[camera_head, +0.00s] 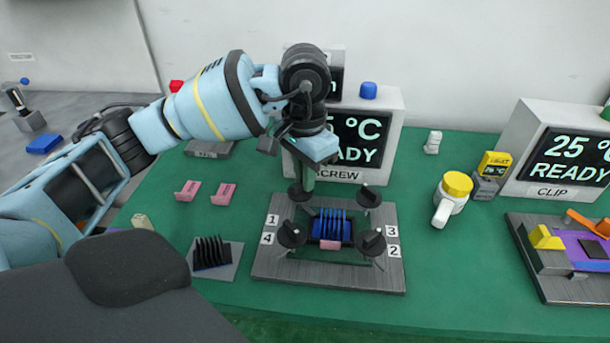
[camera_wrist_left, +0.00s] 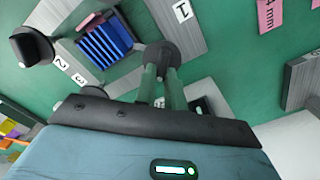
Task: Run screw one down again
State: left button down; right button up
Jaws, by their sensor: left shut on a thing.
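The screw fixture is a grey plate (camera_head: 265,262) labelled 1, 4, 3 and 2, with a dark knob near each label. A blue finned block (camera_head: 333,224) sits in its middle and also shows in the left wrist view (camera_wrist_left: 103,46). My left gripper (camera_head: 304,184) points down at the back-left knob, screw one (camera_head: 297,194), by label 1. In the left wrist view my gripper's green fingers (camera_wrist_left: 162,72) are shut on this knob (camera_wrist_left: 161,54). The other knobs are screw two (camera_head: 371,243), screw three (camera_head: 368,196) and screw four (camera_head: 291,235). My right gripper is out of view.
The SCREW display box (camera_head: 392,100) stands behind the fixture, reading READY. A black finned block (camera_head: 211,252) lies on a plate at the left, near pink gauges (camera_head: 188,190).

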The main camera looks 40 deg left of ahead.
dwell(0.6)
pick_arm(q)
jog(key=c, duration=1.5)
grip_release()
jog(key=shift+r, duration=0.1)
notch_tip(320, 180, up, 8)
jog(key=shift+f+p, duration=0.15)
jog(key=shift+p, duration=0.15)
jog(key=shift+s+f, duration=0.1)
